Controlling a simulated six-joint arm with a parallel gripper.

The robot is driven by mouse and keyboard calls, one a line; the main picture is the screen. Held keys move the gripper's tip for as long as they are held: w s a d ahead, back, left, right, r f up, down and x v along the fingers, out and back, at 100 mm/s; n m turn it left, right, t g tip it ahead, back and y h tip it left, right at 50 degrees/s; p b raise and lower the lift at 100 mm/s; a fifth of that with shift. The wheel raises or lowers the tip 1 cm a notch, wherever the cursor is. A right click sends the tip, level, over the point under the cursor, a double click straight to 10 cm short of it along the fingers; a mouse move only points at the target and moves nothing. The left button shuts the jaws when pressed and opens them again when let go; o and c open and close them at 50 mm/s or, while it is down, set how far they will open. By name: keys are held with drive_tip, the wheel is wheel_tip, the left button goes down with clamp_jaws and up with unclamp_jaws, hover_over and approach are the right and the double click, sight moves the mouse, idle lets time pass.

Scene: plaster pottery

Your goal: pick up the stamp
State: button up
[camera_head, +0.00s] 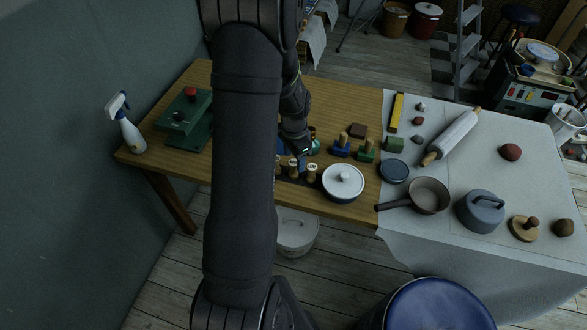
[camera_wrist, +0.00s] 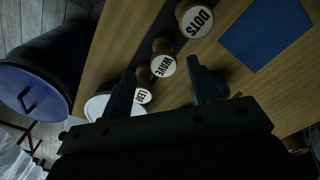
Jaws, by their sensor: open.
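Three wooden stamps with round white labelled tops stand in a row. In the wrist view they read DOTS (camera_wrist: 198,19), WAVE (camera_wrist: 163,65) and, partly hidden by my gripper, LEAF (camera_wrist: 143,96). In the head view, two stamps (camera_head: 312,171) (camera_head: 293,165) show beside my arm, which partly covers the row. The task does not say which stamp. My gripper (camera_wrist: 160,64) is open, its dark fingers apart, with the WAVE top appearing between the fingertips. I see no contact, and the height gap is hard to judge.
A white lidded pot (camera_head: 343,181) stands just right of the stamps. Blue (camera_head: 341,150) and green (camera_head: 366,154) blocks with wooden handles sit behind it. A pan (camera_head: 428,195) and rolling pin (camera_head: 454,133) occupy the cloth-covered right side.

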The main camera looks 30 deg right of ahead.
sight(294, 162)
drive_tip(key=shift+w+f, duration=0.15)
drive_tip(key=shift+f, duration=1.35)
drive_tip(key=shift+w+f, duration=0.1)
drive_tip(key=shift+f, duration=1.4)
drive_tip(key=shift+c, duration=0.5)
drive_tip(key=c, duration=1)
